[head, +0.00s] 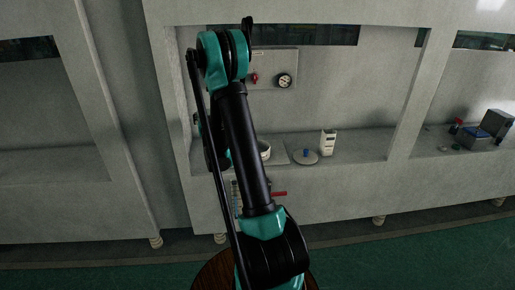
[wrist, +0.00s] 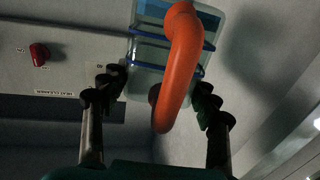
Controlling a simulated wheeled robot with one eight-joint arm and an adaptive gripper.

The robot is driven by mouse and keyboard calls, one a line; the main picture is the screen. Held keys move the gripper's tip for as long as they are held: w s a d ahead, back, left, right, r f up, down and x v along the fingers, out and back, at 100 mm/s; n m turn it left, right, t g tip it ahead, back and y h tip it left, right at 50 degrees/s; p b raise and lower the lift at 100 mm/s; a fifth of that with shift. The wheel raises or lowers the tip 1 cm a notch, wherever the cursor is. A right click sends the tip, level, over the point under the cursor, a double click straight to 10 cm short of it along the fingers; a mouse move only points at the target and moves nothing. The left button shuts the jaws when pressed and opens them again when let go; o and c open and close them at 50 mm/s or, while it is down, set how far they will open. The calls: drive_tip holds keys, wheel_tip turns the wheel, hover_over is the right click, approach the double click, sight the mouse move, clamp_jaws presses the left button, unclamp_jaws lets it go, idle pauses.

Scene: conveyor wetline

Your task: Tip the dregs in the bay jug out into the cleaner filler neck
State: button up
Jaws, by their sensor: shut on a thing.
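In the wrist view, a see-through jug (wrist: 150,50) with blue bands and a thick orange handle (wrist: 182,60) is between the fingers of my gripper (wrist: 160,92). The gripper is shut on the jug. The handle faces the wrist camera. I cannot tell how much liquid is inside. In the head view, my arm hides the gripper and the jug. A white round-rimmed vessel (head: 265,150) shows partly beside my arm on the bay shelf. I cannot tell which thing is the cleaner filler neck.
A grey disc with a blue knob (head: 306,154) and a white carton (head: 328,142) stand right of my arm on the shelf. The wall panel has a red knob (head: 254,78) and a round dial (head: 284,80). The shelf right of the carton is clear up to the pillar.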

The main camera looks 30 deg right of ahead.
drive_tip(key=w+d+f+m+g+h, duration=0.2)
drive_tip(key=d+f+m+g+h, duration=0.3)
drive_tip(key=d+f+m+h, duration=0.35)
drive_tip(key=s+f+m+g+h, duration=0.1)
drive_tip(key=s+f+g+h, duration=0.1)
drive_tip(key=f+g, duration=0.1)
drive_tip(key=s+d+f+m+g+h, duration=0.1)
drive_tip(key=s+f+m+g+h, duration=0.1)
drive_tip(key=s+f+g, duration=0.1)
drive_tip(key=s+d+f+m+g+h, duration=0.1)
drive_tip(key=s+f+m+g+h, duration=0.1)
drive_tip(key=f, duration=0.3)
drive_tip(key=shift+s+d+f+m+g, duration=0.15)
drive_tip(key=shift+s+m+g, duration=0.15)
drive_tip(key=shift+g, duration=0.4)
